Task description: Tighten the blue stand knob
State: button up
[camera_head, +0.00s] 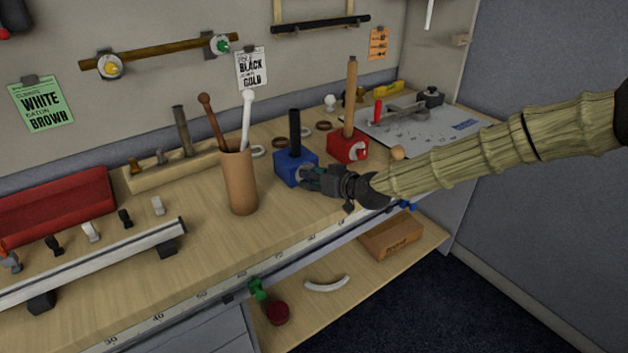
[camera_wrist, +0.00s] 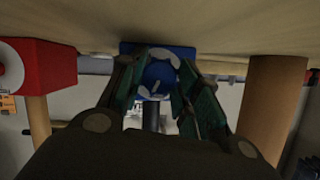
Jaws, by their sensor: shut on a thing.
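The blue stand (camera_head: 296,165) is a blue block with a black upright post (camera_head: 295,130). It stands on the wooden table, right of a brown cylinder cup. Its knob is on the front face and shows blue with pale marks in the wrist view (camera_wrist: 158,78). My gripper (camera_head: 312,178) reaches in from the right, and its fingers are at the front of the blue stand. In the wrist view the two dark green fingers lie on both sides of the knob, shut on it. In the head view the fingers cover most of the knob.
The red stand (camera_head: 347,147) with a wooden post is close behind to the right. The brown cup (camera_head: 238,182) holding two sticks is close on the left. A small wooden ball (camera_head: 398,152) lies beside my arm. A metal plate (camera_head: 420,125) lies at the back right.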

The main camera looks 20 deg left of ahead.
jog(key=o, duration=1)
jog(key=shift+o, duration=0.2)
jog(key=shift+d, duration=0.1)
jog(key=v, duration=1.2)
jog(key=shift+f, duration=0.1)
